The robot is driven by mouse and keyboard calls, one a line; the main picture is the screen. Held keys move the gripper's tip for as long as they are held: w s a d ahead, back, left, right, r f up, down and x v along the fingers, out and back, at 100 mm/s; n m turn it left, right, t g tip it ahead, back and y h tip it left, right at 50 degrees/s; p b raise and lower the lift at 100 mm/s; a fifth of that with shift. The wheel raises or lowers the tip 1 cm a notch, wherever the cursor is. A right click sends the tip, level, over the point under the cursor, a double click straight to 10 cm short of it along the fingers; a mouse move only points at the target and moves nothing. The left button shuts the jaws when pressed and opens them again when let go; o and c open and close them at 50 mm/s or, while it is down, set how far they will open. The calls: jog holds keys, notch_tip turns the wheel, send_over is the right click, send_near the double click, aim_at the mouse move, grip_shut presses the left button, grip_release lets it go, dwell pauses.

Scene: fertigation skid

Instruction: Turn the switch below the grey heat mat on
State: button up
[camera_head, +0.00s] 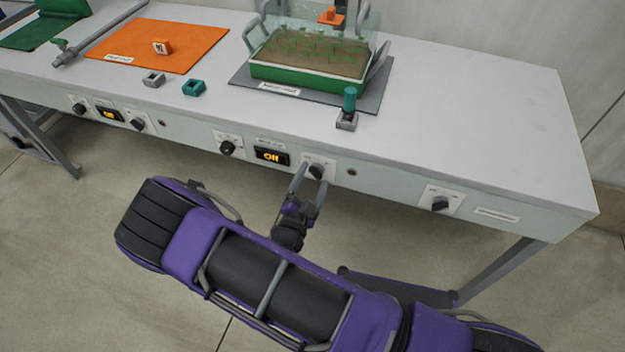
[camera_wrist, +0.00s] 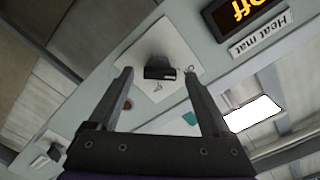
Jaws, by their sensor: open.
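The grey heat mat (camera_head: 378,97) lies on the bench under a green-based seed tray. Below it, the front panel carries a display (camera_head: 271,156) reading "Off", with a black knob on either side. The right knob (camera_head: 317,171) sits on a white plate and also shows in the wrist view (camera_wrist: 160,68). The display, upside down in the wrist view (camera_wrist: 245,12), has a "Heat mat" label beside it. My gripper (camera_head: 313,175) is open at the right knob. In the wrist view its fingers (camera_wrist: 158,76) stand either side of the knob, with visible gaps; contact is not seen.
The left knob (camera_head: 227,147) and a far-right knob (camera_head: 440,203) share the panel. An orange mat (camera_head: 140,45) lies on the bench to the left, with its own lit display (camera_head: 109,114) below. A small teal-topped part (camera_head: 349,98) stands near the bench edge. The bench's right side is clear.

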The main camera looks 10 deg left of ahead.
grip_shut()
jog(key=shift+m, duration=0.3)
jog(key=m+p, duration=0.1)
jog(key=m, duration=0.3)
jog(key=m+p, duration=0.1)
jog(key=m, duration=0.8)
jog(key=shift+f, duration=0.1)
jog(key=shift+m+p, duration=0.35)
jog(key=shift+m, duration=1.75)
